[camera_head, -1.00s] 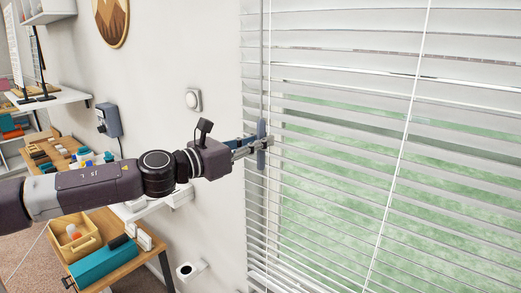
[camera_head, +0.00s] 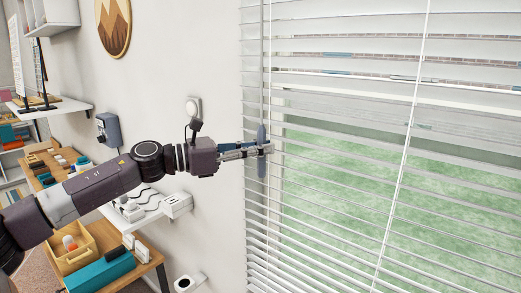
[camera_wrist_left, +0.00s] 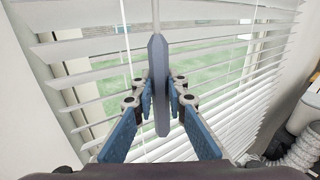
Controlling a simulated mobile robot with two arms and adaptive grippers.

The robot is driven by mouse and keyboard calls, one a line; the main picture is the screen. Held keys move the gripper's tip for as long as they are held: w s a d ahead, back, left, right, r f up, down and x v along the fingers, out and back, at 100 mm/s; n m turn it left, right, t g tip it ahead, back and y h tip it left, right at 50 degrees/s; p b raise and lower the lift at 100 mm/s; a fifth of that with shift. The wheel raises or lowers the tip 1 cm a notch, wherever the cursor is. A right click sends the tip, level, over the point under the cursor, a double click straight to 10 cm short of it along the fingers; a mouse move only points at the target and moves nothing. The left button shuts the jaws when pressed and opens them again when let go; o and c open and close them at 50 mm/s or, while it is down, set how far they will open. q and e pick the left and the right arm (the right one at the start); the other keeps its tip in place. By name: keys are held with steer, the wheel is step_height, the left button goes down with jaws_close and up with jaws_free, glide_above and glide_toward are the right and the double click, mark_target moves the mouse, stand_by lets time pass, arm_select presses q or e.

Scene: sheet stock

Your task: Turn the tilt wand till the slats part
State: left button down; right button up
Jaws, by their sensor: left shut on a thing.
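The white blind (camera_head: 340,150) covers the window at the right of the head view. Its slats are parted, with green and bits of brick showing through the gaps. The tilt wand has a thin rod and a blue-grey handle (camera_head: 262,150) hanging upright at the blind's left side. My left gripper (camera_head: 262,150) is shut on the handle. In the left wrist view the handle (camera_wrist_left: 160,85) stands between the two blue fingers of my left gripper (camera_wrist_left: 160,92), with slats behind it. My right gripper is not in view.
A white shelf (camera_head: 150,203) sits below my left arm. Thin cords (camera_head: 408,140) run down the blind.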

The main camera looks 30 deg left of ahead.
arm_select(q)
steer(key=m+g+h+p, duration=0.2)
steer(key=m+g+h, duration=0.1)
steer(key=shift+w+r+h, duration=0.15)
steer(key=shift+r+h, duration=0.15)
steer(key=shift+r, duration=0.05)
steer(key=shift+f+m+g+h+p, duration=0.15)
steer(key=shift+m+g+h+p, duration=0.7)
steer(key=shift+g, duration=0.85)
steer(key=shift+f+m+g+h, duration=0.1)
steer(key=shift+m+g+h, duration=0.2)
steer(key=shift+m, duration=0.25)
steer(key=c, duration=1.9)
jaws_free()
steer(key=shift+f, duration=0.1)
steer(key=v, duration=1.2)
